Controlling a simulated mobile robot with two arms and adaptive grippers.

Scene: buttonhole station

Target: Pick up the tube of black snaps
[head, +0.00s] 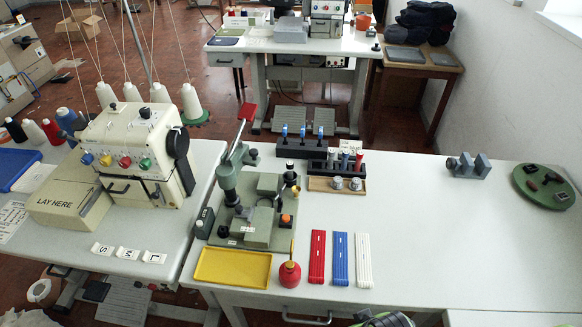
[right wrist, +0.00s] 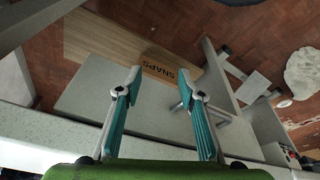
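A small dark rack (head: 322,170) stands at the back of the white table, with a "SNAP" label behind it. No tube shows in the right wrist view. My left gripper is in neither view.
A green press (head: 255,205) stands left of the rack, with a yellow tray (head: 233,267) before it. A red oil can (head: 290,273) and red, blue and white strips (head: 340,259) lie near the front. A block of blue-handled tools (head: 303,147) stands behind. The right tabletop is mostly clear.

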